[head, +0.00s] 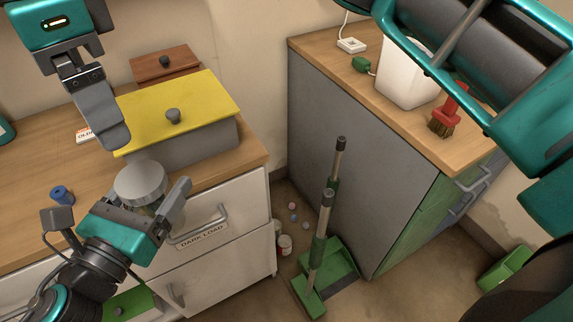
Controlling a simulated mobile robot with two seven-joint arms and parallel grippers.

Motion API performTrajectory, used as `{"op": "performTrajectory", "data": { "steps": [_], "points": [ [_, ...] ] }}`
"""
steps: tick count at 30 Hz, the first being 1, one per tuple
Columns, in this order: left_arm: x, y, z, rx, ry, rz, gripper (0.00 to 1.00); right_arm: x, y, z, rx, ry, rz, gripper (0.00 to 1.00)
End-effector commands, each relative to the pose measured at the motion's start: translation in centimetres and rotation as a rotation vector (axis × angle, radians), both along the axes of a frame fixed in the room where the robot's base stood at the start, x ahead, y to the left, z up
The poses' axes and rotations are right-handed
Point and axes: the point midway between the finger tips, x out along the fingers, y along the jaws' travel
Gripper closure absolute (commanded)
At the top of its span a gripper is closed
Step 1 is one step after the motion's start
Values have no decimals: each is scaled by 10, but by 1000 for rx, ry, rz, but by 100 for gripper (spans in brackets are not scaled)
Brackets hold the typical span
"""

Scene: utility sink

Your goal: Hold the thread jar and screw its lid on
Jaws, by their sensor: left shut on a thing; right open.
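The thread jar (152,209) is a small clear vessel held above the counter's front edge. My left gripper (143,213) is shut around it, and the fingers hide most of its sides. A round silver-grey lid (141,184) sits on top of the jar; I cannot tell whether its thread is engaged. My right gripper (100,112) is open and empty, above and to the left of the lid, with its fingers pointing down and apart from it.
A grey box with a yellow lid (200,108) stands just behind the jar, with a brown box (165,63) farther back. A blue spool (62,195) lies on the wooden counter (25,200) at left. Drawers (225,228) are below.

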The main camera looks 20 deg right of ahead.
Motion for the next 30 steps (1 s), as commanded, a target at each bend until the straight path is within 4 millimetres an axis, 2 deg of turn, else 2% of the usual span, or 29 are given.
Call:
{"op": "performTrajectory", "data": {
  "steps": [5, 9, 13, 17, 20, 23, 27, 30],
  "points": [
    [0, 0, 1, -1, -2, 0, 100, -19, 20, -17, 140, 138, -4, 0],
    [0, 0, 1, -1, -2, 0, 100, -46, 48, -28, 354, 351, -40, 0],
    [0, 0, 1, -1, -2, 0, 100, -68, 70, -24, 563, 576, -112, 0],
    [0, 0, 1, -1, -2, 0, 100, -79, 83, -11, 758, 803, -213, 0],
    [0, 0, 1, -1, -2, -1, 100, -78, 87, 2, 897, 981, -311, 0],
    [0, 0, 1, -1, -2, 0, 100, -70, 85, 15, 1028, 1157, -425, 0],
    [0, 0, 1, -1, -2, 0, 100, -47, 73, 25, 1196, 1404, -609, 0],
    [0, 0, 1, -1, -2, 0, 100, -24, 58, 25, 1301, 1576, -758, 0]
  ]
}}
